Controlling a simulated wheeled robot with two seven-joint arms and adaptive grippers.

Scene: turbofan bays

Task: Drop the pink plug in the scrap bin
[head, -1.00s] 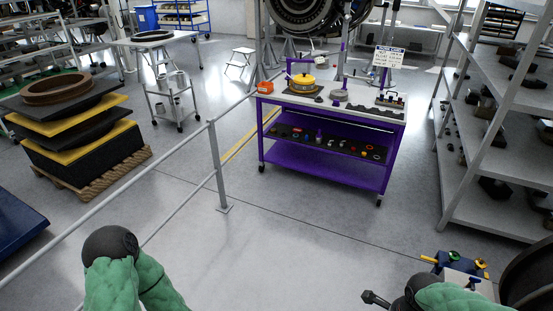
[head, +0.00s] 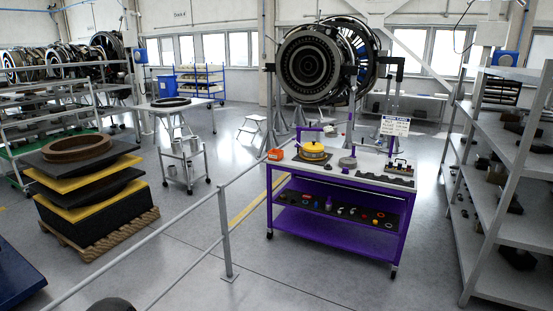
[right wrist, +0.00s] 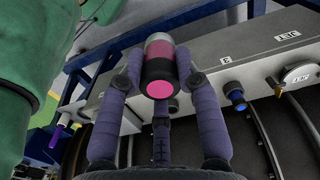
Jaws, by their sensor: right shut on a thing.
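The pink plug (right wrist: 160,68) is in the right wrist view, a cylinder with a pink end, a dark band and a pale far end. My right gripper (right wrist: 158,80) has its purple-grey fingers closed on both sides of it. The plug is held in front of a grey labelled panel, and I cannot tell the gap between them. My right gripper is out of the head view. My left gripper is not in view. I cannot pick out the scrap bin for certain; a small orange bin (head: 276,154) stands on the purple cart (head: 330,238).
The grey panel (right wrist: 225,68) carries a blue-capped fitting (right wrist: 235,97) and a gauge (right wrist: 298,72). A purple-ended fitting (right wrist: 57,135) is at left. In the head view, a railing (head: 224,235) stands left of the cart and shelves (head: 497,170) stand right. Floor before the cart is clear.

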